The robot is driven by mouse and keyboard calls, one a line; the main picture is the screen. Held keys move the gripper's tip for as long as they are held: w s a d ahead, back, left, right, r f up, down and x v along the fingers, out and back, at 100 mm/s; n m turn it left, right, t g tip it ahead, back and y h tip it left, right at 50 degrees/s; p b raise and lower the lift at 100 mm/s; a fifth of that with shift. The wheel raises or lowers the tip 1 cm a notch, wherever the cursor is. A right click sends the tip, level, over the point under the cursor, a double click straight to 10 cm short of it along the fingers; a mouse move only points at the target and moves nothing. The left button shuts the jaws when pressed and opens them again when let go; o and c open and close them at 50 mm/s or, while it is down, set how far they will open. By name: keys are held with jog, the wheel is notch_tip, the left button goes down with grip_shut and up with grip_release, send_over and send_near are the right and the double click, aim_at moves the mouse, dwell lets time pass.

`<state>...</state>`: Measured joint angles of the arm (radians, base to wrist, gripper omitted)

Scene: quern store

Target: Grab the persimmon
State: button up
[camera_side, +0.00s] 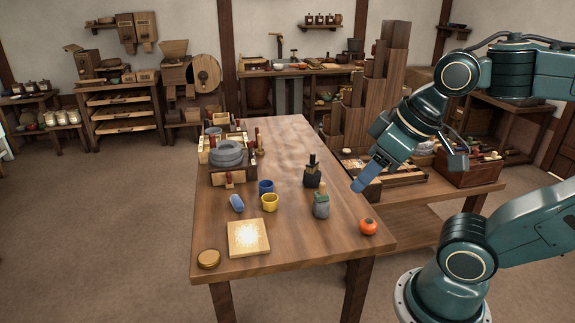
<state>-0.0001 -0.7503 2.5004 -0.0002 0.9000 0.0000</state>
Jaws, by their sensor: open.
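The persimmon (368,227) is a small orange-red fruit with a dark top. It sits on the wooden table (310,245) near its front right corner. My gripper (362,184) is above the table's right edge, higher than the persimmon and apart from it. It points down and to the left, is open, and holds nothing that I can see. The fingers are small in this view and the gap between them is hard to make out.
A grey-green jar (321,206) stands left of the persimmon, with a dark bottle (312,173) behind it. Blue (266,187) and yellow (270,203) cups, a square board (248,238) and a stone quern (229,153) are farther left. The table's front middle is clear.

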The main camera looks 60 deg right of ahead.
dwell(0.4)
jog(key=o, duration=0.8)
jog(key=shift+o, duration=0.2)
jog(key=shift+w, duration=0.1)
